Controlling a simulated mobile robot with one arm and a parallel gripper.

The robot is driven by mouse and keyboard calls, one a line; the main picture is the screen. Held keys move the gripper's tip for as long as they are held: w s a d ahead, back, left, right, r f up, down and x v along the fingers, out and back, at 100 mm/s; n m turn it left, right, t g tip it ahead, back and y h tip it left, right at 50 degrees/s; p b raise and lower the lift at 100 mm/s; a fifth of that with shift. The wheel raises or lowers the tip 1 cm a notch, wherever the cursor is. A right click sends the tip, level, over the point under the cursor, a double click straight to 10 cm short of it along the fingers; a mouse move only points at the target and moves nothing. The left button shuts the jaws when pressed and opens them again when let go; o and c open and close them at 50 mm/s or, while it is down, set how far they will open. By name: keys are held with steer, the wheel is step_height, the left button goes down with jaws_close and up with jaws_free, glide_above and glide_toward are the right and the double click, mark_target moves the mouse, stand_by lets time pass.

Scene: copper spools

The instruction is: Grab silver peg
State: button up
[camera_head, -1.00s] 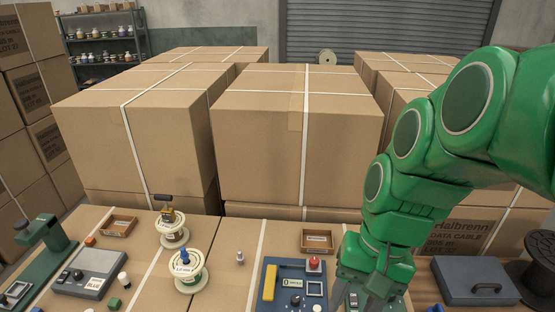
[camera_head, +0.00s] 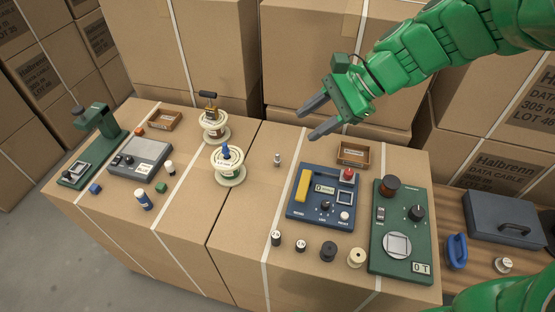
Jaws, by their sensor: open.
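The silver peg (camera_head: 277,160) is small and stands upright on the cardboard box top, between the white spools and the blue device. My gripper (camera_head: 307,125) is open and empty, with its two grey fingers pointing left. In the picture it is above and slightly right of the peg, clearly apart from it. Its exact height over the box top is hard to tell.
Left of the peg is a white spool with a blue peg (camera_head: 227,166), with another spool (camera_head: 213,128) behind. Right are a blue device (camera_head: 324,197), a wooden tray (camera_head: 353,154) and a green device (camera_head: 400,232). Taller boxes (camera_head: 208,50) stand behind.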

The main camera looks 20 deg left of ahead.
steer(key=w+a+m+y, duration=0.3)
steer(key=w+a+m, duration=0.1)
steer(key=w, duration=0.4)
steer(key=m+t+y, duration=0.2)
steer(key=m, duration=0.3)
glide_above(277, 160)
steer(key=d, duration=0.5)
steer(key=f, duration=3)
steer(key=shift+w+d+f, duration=0.2)
steer(key=shift+w+f, duration=0.15)
steer(key=shift+w, duration=0.05)
steer(key=shift+x, duration=3.9)
steer(key=shift+w, duration=0.1)
jaws_close()
